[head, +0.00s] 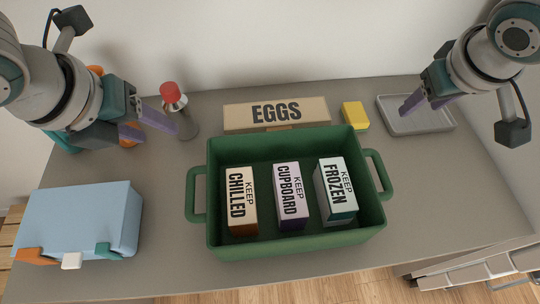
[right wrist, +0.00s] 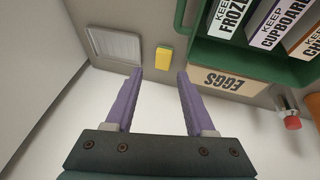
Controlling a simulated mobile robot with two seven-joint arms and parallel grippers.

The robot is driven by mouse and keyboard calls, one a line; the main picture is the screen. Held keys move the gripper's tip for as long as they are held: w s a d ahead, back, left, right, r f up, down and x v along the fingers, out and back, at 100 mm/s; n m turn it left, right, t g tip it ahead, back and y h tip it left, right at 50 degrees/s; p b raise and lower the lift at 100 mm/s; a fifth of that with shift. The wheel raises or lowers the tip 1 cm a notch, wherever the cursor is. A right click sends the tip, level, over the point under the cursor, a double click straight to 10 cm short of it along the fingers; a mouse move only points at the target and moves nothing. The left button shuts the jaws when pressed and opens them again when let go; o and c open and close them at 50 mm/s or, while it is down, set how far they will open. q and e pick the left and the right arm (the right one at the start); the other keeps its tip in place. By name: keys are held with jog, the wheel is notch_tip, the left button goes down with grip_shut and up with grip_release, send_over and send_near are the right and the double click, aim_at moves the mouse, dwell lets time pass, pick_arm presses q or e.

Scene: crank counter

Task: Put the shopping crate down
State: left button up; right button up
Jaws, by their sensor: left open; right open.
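The green shopping crate (head: 296,246) stands level on the grey counter in the head view. It holds three boxes: KEEP CHILLED (head: 241,200), KEEP CUPBOARD (head: 291,195) and KEEP FROZEN (head: 335,190). Its left handle (head: 191,196) and right handle (head: 384,176) are both free. My left gripper (head: 163,130) is open and empty, up and left of the crate. My right gripper (head: 427,105) is open and empty, up and right of it. In the right wrist view, its fingers (right wrist: 159,75) are apart with nothing between them; part of the crate (right wrist: 243,62) shows beyond.
An EGGS carton (head: 277,113) lies behind the crate, beside a yellow sponge (head: 355,115). A grey tray (head: 424,126) is at the right back. A red-capped bottle (head: 180,112) stands near my left gripper. A blue box (head: 85,214) sits at the left front.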

notch_tip(320, 180, up, 7)
jog(key=a+p, duration=0.1)
jog(key=p, duration=0.5)
jog(key=shift+r, duration=0.15)
jog(key=v, duration=1.1)
jog(key=shift+s, duration=0.1)
dwell(0.5)
